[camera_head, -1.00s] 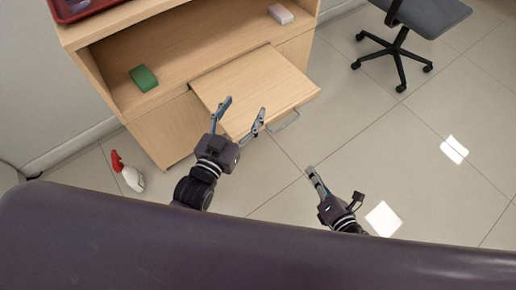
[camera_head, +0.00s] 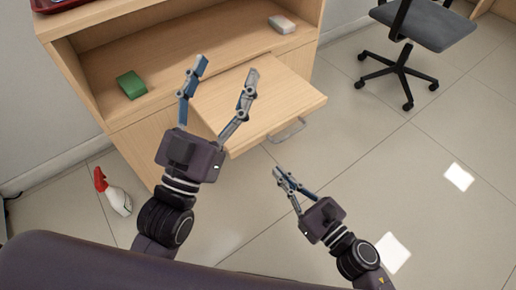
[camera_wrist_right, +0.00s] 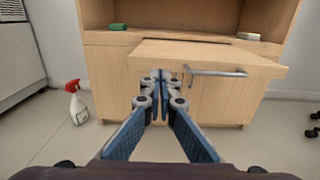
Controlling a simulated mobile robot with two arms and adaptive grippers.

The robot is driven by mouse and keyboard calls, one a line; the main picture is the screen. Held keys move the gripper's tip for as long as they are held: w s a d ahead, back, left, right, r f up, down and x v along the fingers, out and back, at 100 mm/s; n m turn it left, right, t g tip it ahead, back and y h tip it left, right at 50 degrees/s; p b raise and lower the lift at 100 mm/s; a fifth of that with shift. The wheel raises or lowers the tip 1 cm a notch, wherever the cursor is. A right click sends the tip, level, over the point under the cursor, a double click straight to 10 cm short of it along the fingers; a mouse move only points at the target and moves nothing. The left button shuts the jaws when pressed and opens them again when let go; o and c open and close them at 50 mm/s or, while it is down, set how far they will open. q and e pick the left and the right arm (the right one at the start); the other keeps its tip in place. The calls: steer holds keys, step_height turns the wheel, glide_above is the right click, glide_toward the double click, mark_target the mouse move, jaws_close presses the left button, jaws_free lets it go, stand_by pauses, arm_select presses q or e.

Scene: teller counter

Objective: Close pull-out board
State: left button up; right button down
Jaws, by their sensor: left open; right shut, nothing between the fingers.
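The pull-out board (camera_head: 275,92) is a light wooden slab sticking out from the front of the wooden counter (camera_head: 140,132). It also shows in the right wrist view (camera_wrist_right: 205,53). A metal bar handle (camera_head: 288,131) is at its front edge; in the right wrist view the handle (camera_wrist_right: 217,72) runs across to the right. My left gripper (camera_head: 224,72) is open, its fingers spread in front of the board's left part; contact cannot be told. My right gripper (camera_head: 280,172) is shut and empty, in front of the board and apart from it.
A green block (camera_head: 132,85) and a pale block (camera_head: 282,24) lie on the counter's shelf. A red tray (camera_head: 55,4) sits on top. A red and white spray bottle (camera_head: 114,192) stands on the floor at left. An office chair (camera_head: 420,35) is at right. Floor between is clear.

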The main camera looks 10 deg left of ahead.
mark_target(252, 142)
steer(key=x, duration=0.8)
steer(key=shift+w+a+f, duration=0.1)
steer(key=shift+w+a, duration=0.15)
steer(key=shift+w, duration=0.05)
steer(key=shift+w+a, duration=0.45)
steer(key=shift+a, duration=0.05)
steer(key=shift+w, duration=0.1)
